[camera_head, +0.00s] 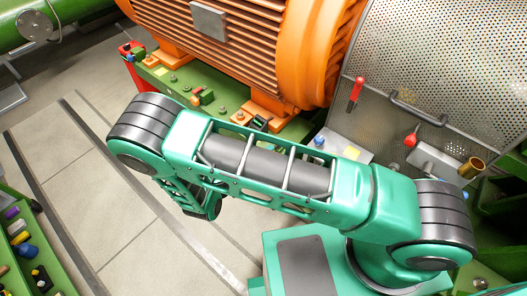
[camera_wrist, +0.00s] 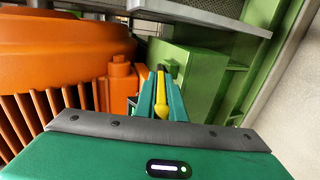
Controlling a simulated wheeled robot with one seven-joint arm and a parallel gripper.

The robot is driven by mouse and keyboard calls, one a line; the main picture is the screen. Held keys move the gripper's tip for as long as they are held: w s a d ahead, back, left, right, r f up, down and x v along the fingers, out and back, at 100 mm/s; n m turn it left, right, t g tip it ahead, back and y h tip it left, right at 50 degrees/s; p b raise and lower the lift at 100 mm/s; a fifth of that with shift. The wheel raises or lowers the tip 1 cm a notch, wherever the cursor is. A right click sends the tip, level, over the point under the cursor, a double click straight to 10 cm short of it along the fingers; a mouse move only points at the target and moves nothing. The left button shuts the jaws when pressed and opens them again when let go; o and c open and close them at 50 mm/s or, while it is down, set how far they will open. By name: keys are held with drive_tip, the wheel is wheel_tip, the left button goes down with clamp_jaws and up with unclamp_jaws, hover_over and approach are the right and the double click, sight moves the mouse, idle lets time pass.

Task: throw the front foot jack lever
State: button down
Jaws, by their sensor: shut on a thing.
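My gripper (camera_wrist: 161,88) shows in the wrist view as two teal fingers, shut on a slim yellow lever (camera_wrist: 161,103) between them. The yellow lever stands close to the orange motor foot (camera_wrist: 119,82) with its bolt, in front of a green block (camera_wrist: 195,72). A dark piece shows just beyond the fingertips. The lever's lower end is hidden by my gripper's body. In the head view my arm crosses the middle and my fingertips cannot be made out.
The large orange motor (camera_head: 235,45) sits on a green base (camera_head: 185,88). A perforated guard (camera_head: 440,70) stands right of it, with a red-handled tool (camera_head: 355,93) on it. A green tray of loose parts (camera_head: 60,275) is at lower left. The tiled floor (camera_head: 80,190) is clear.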

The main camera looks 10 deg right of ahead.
drive_tip(key=shift+s+d+f, duration=0.1)
drive_tip(key=shift+f, duration=0.1)
idle(0.4)
drive_tip(key=c, duration=1.8)
unclamp_jaws()
drive_tip(key=shift+c, duration=0.2)
drive_tip(key=shift+r, duration=0.1)
drive_tip(key=shift+s+a+r, duration=0.1)
drive_tip(key=shift+s+a, duration=0.05)
drive_tip(key=shift+a, duration=0.25)
drive_tip(key=v, duration=1)
drive_tip(key=shift+f, duration=0.2)
drive_tip(key=shift+s, duration=0.1)
